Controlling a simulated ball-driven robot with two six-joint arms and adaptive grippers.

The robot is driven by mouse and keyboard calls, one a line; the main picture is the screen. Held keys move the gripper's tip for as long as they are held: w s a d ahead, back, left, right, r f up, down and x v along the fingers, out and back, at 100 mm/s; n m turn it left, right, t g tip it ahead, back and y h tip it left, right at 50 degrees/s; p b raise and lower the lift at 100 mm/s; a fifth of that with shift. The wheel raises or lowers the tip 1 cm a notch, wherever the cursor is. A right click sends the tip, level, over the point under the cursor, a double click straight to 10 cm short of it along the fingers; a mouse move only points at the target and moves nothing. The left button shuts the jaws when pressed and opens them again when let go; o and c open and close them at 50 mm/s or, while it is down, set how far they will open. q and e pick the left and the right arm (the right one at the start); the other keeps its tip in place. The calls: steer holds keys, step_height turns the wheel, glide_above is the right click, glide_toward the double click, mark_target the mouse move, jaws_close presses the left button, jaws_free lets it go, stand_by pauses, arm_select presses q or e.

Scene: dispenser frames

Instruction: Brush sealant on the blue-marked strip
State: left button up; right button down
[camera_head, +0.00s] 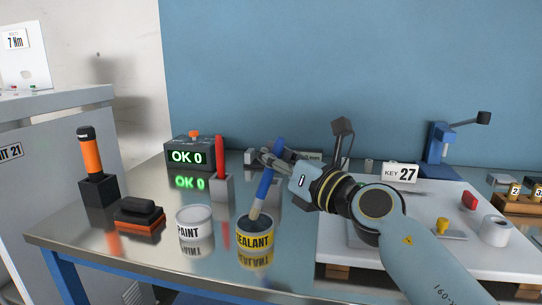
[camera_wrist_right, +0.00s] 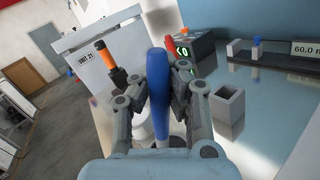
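My right gripper (camera_head: 268,160) is shut on the blue handle of a brush (camera_head: 264,184). The handle also shows between the fingers in the right wrist view (camera_wrist_right: 158,85). The brush is slightly tilted, its tip down at the mouth of the yellow-labelled sealant tin (camera_head: 255,240). I cannot tell how deep the bristles are in the tin. A white board (camera_head: 345,255) lies on the right of the table, partly behind my right arm. I cannot make out a blue-marked strip. My left gripper is not in view.
A paint tin (camera_head: 194,232) stands left of the sealant. A red-handled tool (camera_head: 220,155) stands in a grey holder; an empty grey holder (camera_wrist_right: 228,102) shows in the wrist view. A black brush block (camera_head: 139,212) and an orange-handled tool (camera_head: 90,153) are at the left.

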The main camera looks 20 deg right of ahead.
steer(key=shift+f+b, duration=0.4)
steer(key=shift+f, duration=0.15)
steer(key=shift+f, duration=0.15)
stand_by(1.1)
step_height(320, 180, up, 7)
steer(key=p, duration=0.8)
steer(key=shift+r, duration=0.2)
steer(key=shift+f, duration=0.1)
steer(key=shift+f, duration=0.1)
steer(key=s+f+n+g+y+b, duration=0.1)
steer(key=s+f+b, duration=0.4)
steer(key=s, duration=0.8)
steer(key=y+b, duration=0.1)
steer(key=b, duration=0.2)
steer(key=shift+d+n+y+b, duration=0.3)
steer(key=shift+d+n+y, duration=0.1)
